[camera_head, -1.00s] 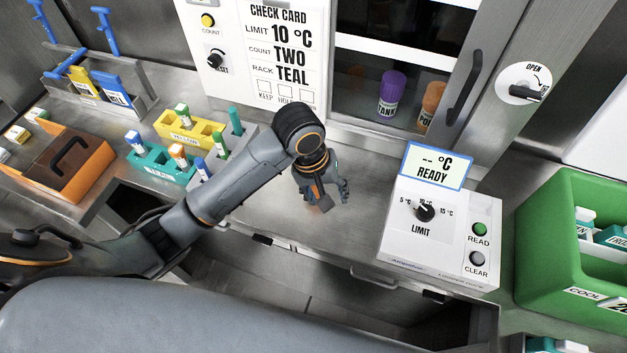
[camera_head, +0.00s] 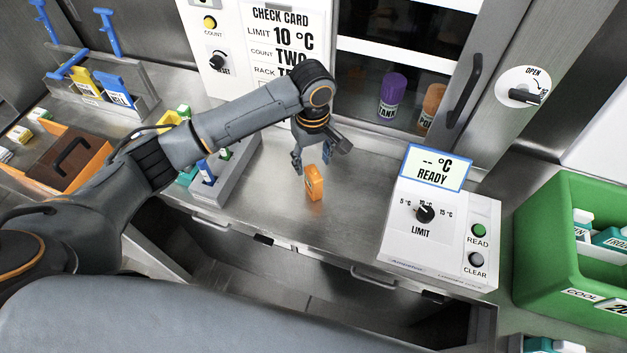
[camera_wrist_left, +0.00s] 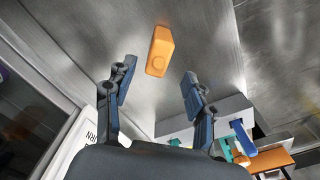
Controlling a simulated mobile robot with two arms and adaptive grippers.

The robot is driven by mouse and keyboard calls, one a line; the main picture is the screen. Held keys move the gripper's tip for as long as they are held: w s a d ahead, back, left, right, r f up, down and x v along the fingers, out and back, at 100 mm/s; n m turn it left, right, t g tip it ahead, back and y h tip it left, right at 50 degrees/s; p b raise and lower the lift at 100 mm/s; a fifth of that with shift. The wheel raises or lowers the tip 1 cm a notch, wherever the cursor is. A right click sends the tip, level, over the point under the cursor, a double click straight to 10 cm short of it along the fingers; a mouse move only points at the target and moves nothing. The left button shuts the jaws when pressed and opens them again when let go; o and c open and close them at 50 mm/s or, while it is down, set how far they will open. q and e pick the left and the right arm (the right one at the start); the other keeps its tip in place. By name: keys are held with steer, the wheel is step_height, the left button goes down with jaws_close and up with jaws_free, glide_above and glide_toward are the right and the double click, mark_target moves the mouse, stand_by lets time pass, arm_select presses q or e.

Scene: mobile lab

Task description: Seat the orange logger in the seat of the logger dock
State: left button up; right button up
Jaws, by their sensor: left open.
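The orange logger (camera_head: 313,184) stands upright on the steel counter, left of the logger dock. It also shows in the left wrist view (camera_wrist_left: 160,52), just beyond the fingertips and between their lines. My left gripper (camera_head: 312,157) is open and empty, behind and above the logger and apart from it; its two spread fingers show in the left wrist view (camera_wrist_left: 156,85). The logger dock (camera_head: 440,225) is a white box with a tilted screen reading "-- °C READY", a LIMIT knob, and READ and CLEAR buttons. I cannot make out its seat. My right gripper is not in view.
A green COOL crate (camera_head: 555,245) stands right of the dock. Racks of tubes and a brown-orange case (camera_head: 75,160) are at the left, partly behind my left arm. A glass-fronted cabinet (camera_head: 400,85) stands behind. Counter between the logger and dock is clear.

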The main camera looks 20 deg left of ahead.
mark_target(314, 170)
arm_select(q)
steer(key=shift+f+p, duration=0.7)
steer(key=shift+f, duration=2.15)
steer(key=shift+d, duration=0.1)
steer(key=shift+c, duration=0.2)
jaws_close()
